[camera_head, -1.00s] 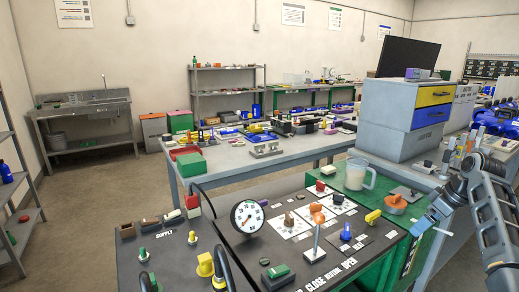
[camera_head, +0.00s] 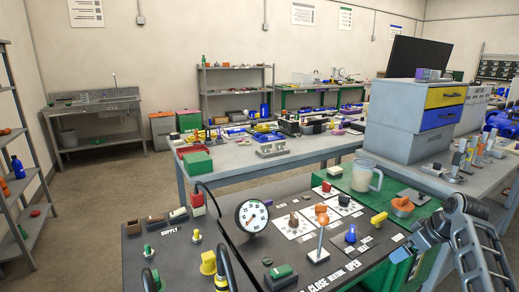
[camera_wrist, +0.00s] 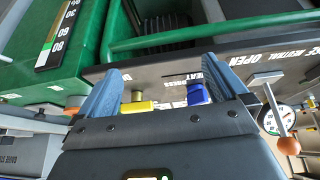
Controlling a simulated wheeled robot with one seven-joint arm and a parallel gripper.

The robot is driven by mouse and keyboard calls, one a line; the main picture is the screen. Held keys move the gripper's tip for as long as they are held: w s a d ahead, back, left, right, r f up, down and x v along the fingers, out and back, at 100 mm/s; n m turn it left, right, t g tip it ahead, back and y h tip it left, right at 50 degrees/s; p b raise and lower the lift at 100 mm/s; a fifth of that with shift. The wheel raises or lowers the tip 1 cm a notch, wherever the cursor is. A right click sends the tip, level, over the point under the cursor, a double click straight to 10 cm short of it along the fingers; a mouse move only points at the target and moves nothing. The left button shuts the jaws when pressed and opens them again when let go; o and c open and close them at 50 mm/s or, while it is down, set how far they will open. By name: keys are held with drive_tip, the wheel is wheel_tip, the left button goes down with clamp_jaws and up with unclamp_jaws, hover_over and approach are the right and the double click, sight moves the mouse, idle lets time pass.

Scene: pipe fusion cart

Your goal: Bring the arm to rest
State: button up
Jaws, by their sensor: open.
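My gripper (camera_head: 418,240) is at the right of the head view, beside the right edge of the dark control panel (camera_head: 206,231) of the cart. In the wrist view its two blue fingers (camera_wrist: 160,92) are spread apart with nothing held between them. Beyond the fingers in that view are a yellow knob (camera_wrist: 138,106) and a blue knob (camera_wrist: 196,94) on the panel, apart from the gripper. My arm rises from the lower right of the head view.
The panel carries a round gauge (camera_head: 253,216), a lever with an orange ball (camera_head: 321,219) and several knobs. A clear jug (camera_head: 364,176) stands on the green cart top. A grey drawer cabinet (camera_head: 392,135) stands behind. Floor at the left is open.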

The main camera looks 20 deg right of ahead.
drive_tip(key=s+a+f+m+t+h, duration=0.1)
drive_tip(key=a+f, duration=0.4)
drive_tip(key=a, duration=0.3)
drive_tip(key=s+a+f+t, duration=0.1)
drive_tip(key=a+f, duration=0.5)
drive_tip(key=a, duration=0.3)
drive_tip(key=s+a+f+t+h, duration=0.1)
drive_tip(key=s+a+f+t, duration=0.1)
drive_tip(key=s+a, duration=0.95)
drive_tip(key=s+a+r+t, duration=0.1)
drive_tip(key=s+a+r, duration=0.3)
drive_tip(key=s+a, duration=0.3)
drive_tip(key=s+a+r+t+y, duration=0.1)
drive_tip(key=s+a+r+t, duration=0.1)
drive_tip(key=s+r, duration=0.5)
drive_tip(key=s+a+r+t+y, duration=0.1)
drive_tip(key=s+a+r+t, duration=0.1)
drive_tip(key=s+r, duration=0.6)
wheel_tip(320, 180, up, 4)
drive_tip(key=shift+s+a+f+t, duration=0.15)
drive_tip(key=shift+a+t, duration=0.15)
drive_tip(key=shift+a, duration=0.5)
